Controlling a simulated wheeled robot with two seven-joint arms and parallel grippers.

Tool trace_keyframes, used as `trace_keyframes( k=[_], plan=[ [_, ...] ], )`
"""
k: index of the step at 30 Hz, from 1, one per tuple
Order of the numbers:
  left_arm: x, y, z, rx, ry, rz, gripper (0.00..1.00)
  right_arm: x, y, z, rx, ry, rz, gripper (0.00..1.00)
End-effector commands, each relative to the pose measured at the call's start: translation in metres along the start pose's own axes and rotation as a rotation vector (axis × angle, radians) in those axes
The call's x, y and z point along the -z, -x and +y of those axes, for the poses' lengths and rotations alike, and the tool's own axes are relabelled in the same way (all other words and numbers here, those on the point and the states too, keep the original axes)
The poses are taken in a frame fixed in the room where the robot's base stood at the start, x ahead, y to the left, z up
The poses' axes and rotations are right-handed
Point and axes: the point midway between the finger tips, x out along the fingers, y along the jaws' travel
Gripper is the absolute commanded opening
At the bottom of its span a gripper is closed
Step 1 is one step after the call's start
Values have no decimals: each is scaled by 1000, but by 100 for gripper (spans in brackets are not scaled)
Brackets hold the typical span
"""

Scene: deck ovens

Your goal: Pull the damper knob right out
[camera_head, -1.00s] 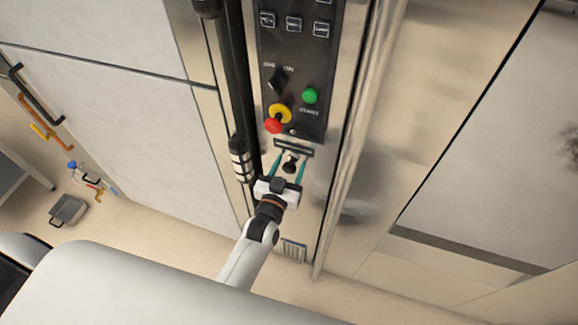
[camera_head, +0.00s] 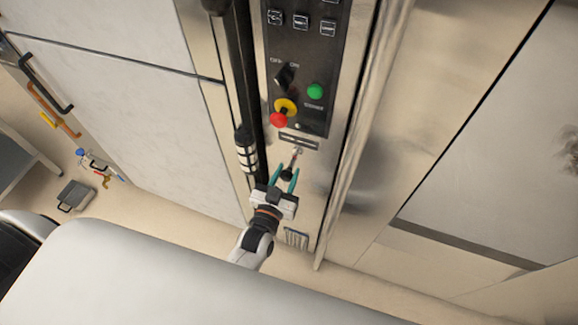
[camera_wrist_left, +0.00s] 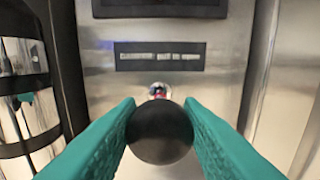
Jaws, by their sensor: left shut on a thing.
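The damper knob (camera_wrist_left: 160,132) is a black ball. In the left wrist view it sits between the two green fingers of my left gripper, which are shut on it. In the head view the knob (camera_head: 287,174) shows small and dark between the fingertips of my left gripper (camera_head: 286,177). A shiny metal rod (camera_head: 296,153) shows between the knob and the panel, and its end at the panel (camera_wrist_left: 159,90) shows above the ball. A dark label plate (camera_wrist_left: 160,56) is above it. My right gripper is not in view.
A control panel (camera_head: 300,70) with a green button (camera_head: 314,91) and a red and yellow stop button (camera_head: 280,119) is above. A vertical black bar handle (camera_head: 243,110) runs close on the left. Blank steel lies to the right.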

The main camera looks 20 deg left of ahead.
Motion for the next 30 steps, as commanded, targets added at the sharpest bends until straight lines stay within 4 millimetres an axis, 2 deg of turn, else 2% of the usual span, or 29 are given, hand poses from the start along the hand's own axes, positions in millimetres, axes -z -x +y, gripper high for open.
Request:
trace_keyframes(
  k=[4, 5, 7, 8, 16, 20, 30],
  plan=[
    [3, 1, 0, 0, 0, 6, 0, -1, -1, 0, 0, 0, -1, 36],
    [3, 1, 0, 0, 0, 6, 38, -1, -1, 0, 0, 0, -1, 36],
    [3, 1, 0, 0, 0, 6, 50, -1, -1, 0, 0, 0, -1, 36],
    [3, 1, 0, 0, 0, 6, 52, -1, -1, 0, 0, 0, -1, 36],
    [2, 1, 0, 0, 0, 4, 52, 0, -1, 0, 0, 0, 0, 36],
    [4, 11, 0, 0, 0, 7, 52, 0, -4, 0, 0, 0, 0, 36],
    [5, 81, 0, 0, 0, 8, 52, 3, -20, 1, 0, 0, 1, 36]
  ],
)
